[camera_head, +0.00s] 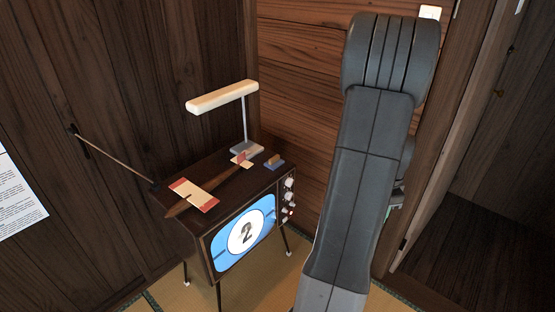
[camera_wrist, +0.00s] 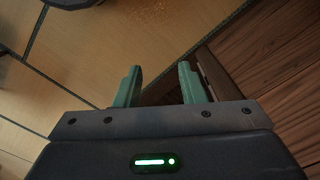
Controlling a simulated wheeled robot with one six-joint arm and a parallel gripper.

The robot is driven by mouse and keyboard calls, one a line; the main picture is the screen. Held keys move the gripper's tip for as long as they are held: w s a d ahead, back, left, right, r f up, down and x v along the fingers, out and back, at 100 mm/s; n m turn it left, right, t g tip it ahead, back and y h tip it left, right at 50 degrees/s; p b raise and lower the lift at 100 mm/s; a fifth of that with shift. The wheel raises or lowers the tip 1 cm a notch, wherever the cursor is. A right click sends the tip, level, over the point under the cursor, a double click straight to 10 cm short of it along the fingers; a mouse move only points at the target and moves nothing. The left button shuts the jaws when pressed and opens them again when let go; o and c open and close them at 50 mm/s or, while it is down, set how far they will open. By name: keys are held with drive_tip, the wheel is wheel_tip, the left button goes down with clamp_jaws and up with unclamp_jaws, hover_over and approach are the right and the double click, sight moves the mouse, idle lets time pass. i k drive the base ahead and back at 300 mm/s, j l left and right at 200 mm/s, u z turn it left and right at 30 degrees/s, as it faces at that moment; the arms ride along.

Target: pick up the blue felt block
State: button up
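A small blue block (camera_head: 274,165) with a tan piece on top lies on the right part of the top of a dark wooden television (camera_head: 222,205). It looks like the blue felt block; its material is too small to tell. My gripper (camera_wrist: 160,82) shows two green fingers apart in the wrist view, with nothing between them. In the head view my arm hides most of the gripper, well right of the television. The wrist view shows only floor and wood, not the block.
A lamp (camera_head: 222,97) with a cream head stands behind the block. A long brown object (camera_head: 230,183) and a cream-and-red card (camera_head: 194,195) lie left of it. A thin rod (camera_head: 115,158) sticks out left. Wooden walls (camera_head: 300,80) close the corner behind.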

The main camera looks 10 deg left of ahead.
sight(275, 162)
drive_tip(key=i+l+u, duration=0.1)
drive_tip(key=i+u, duration=0.2)
drive_tip(key=i, duration=1)
drive_tip(key=u, duration=1.1)
